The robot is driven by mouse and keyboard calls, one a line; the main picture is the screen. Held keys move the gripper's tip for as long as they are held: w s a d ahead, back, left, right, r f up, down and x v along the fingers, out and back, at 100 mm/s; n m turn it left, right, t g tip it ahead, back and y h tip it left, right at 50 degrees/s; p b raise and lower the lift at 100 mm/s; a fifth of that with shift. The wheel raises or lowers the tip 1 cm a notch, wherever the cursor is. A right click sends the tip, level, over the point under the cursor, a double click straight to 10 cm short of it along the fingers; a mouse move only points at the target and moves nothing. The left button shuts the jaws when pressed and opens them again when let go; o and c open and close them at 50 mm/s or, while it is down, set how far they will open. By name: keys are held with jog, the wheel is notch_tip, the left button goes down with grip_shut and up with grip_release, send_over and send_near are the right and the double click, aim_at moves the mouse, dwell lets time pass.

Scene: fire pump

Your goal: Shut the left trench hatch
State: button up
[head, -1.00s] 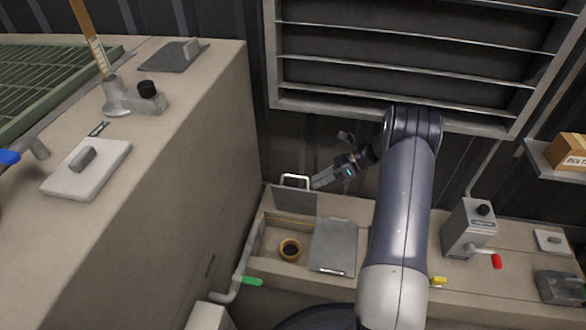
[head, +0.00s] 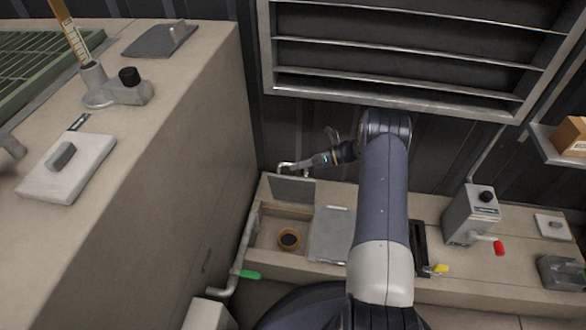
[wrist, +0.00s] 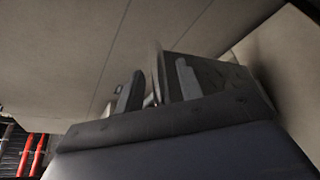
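The left trench hatch (head: 293,190) is a grey plate standing raised at the back edge of the trench opening (head: 264,236), with a pale bar handle (head: 281,164) along its top. My gripper (head: 306,166) is at the right end of that handle in the head view. In the wrist view my gripper's two dark fingers (wrist: 158,86) stand apart, with a thin upright edge between them and a dark plate behind the right finger. I cannot tell whether the fingers touch the handle.
An orange-brown cup-like ring (head: 289,239) lies in the open trench. A flat grey plate (head: 331,235) covers the part to its right. A pipe with a green handle (head: 250,275) runs along the left. A tall beige block (head: 170,150) stands left, and a louvre (head: 400,60) hangs above.

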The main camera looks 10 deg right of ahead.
jog(key=shift+x, duration=1.15)
jog(key=shift+r, duration=0.1)
grip_shut()
